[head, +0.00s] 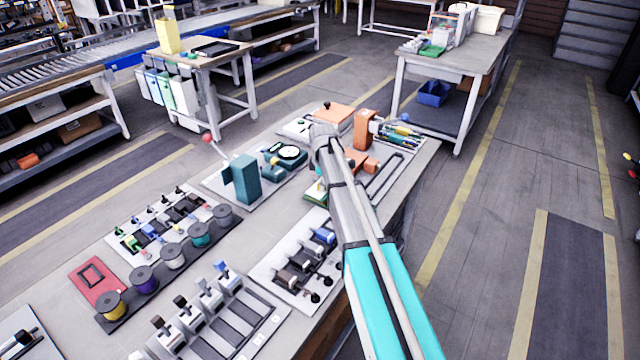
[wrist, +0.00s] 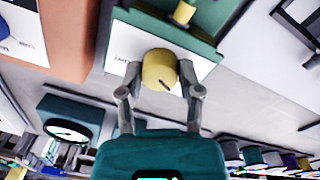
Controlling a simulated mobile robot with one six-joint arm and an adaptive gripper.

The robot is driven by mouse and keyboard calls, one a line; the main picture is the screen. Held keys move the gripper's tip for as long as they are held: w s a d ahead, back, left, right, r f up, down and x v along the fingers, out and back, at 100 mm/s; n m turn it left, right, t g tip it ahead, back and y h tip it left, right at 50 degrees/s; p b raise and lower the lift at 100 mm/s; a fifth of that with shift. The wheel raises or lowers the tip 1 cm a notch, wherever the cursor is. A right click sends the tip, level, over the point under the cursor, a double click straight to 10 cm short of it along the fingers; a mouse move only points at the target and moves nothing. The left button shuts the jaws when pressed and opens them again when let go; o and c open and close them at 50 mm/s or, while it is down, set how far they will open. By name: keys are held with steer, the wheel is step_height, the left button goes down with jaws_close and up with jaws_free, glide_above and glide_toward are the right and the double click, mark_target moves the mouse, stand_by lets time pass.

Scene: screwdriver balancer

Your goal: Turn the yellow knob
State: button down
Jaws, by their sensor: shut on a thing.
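In the head view my gripper (head: 322,180) is at the far part of the bench, mostly hidden behind my own arm. The knob cannot be made out in the head view; only a bit of the green unit (head: 314,192) shows there.
An orange unit (head: 366,128) and a tray of screwdrivers (head: 402,135) stand right of my arm. A teal block (head: 241,180) and a dial gauge (head: 289,153) stand to the left. Spools (head: 173,256) and a rack of levers (head: 215,310) fill the near bench (head: 60,245).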

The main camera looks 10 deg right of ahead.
steer(key=shift+w+a, duration=0.1)
steer(key=shift+a, duration=0.1)
steer(key=shift+c, duration=1.3)
jaws_free()
steer(key=shift+d, duration=0.1)
